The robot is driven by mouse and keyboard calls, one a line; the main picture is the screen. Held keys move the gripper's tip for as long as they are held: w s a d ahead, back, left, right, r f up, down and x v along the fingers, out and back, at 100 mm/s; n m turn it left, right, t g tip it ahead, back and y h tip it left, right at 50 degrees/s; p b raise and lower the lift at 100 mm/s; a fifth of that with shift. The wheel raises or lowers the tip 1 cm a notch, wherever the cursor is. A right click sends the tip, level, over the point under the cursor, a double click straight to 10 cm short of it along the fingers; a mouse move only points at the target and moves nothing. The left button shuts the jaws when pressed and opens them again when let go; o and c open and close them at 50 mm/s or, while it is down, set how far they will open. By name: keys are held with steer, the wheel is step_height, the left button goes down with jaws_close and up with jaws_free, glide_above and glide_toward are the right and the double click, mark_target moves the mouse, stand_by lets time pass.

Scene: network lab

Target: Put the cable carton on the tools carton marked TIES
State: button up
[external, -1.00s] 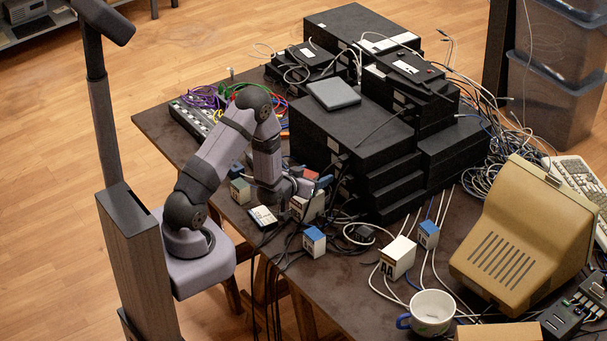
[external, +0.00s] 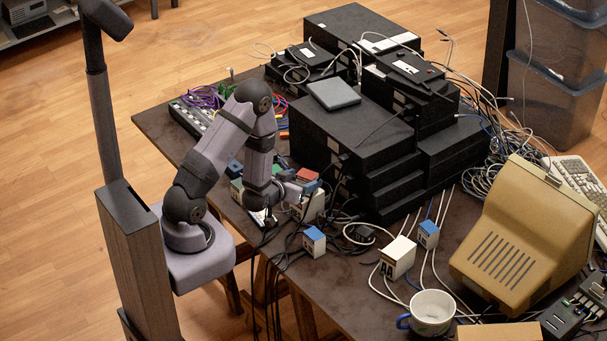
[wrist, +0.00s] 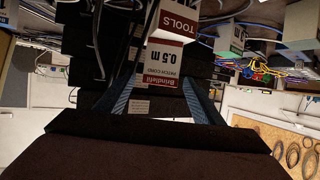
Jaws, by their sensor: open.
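In the wrist view, which is upside down, the cable carton (wrist: 160,72) has a white and red label reading 0.5 m. It lies between the two fingers of my open gripper (wrist: 162,92). The tools carton (wrist: 172,24), with a red TOOLS band, adjoins it on the lower side in real space. The cable carton seems to rest on it, but contact is not clear. I cannot read TIES. In the external view my gripper (external: 289,189) is beside a red-topped block (external: 307,175), probably the cable carton, above a pale carton (external: 312,207).
Black equipment boxes (external: 345,135) are stacked just behind. A blue-topped carton (external: 313,241), a white carton (external: 398,257), another blue-topped carton (external: 428,235) and a mug (external: 431,311) stand to the right and front. Loose cables cross the table between them.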

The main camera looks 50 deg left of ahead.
steer(key=p+v, duration=0.2)
steer(key=p, duration=0.1)
steer(key=shift+s+r, duration=0.1)
steer(key=shift+r, duration=0.2)
steer(key=p+v, duration=0.2)
steer(key=p, duration=0.1)
steer(key=shift+s+d+f, duration=0.1)
steer(key=shift+s+d, duration=0.05)
steer(key=shift+s, duration=0.05)
steer(key=s+d+r+m+g+h, duration=0.2)
steer(key=s+d+g+h, duration=0.1)
steer(key=d+g+h, duration=0.4)
steer(key=s+d+r+m+g+y, duration=0.1)
steer(key=s+r+g, duration=0.4)
steer(key=s, duration=0.9)
step_height(320, 180, up, 3)
steer(key=shift+d+m+y, duration=0.4)
steer(key=shift+d+m, duration=0.4)
steer(key=shift+d, duration=0.25)
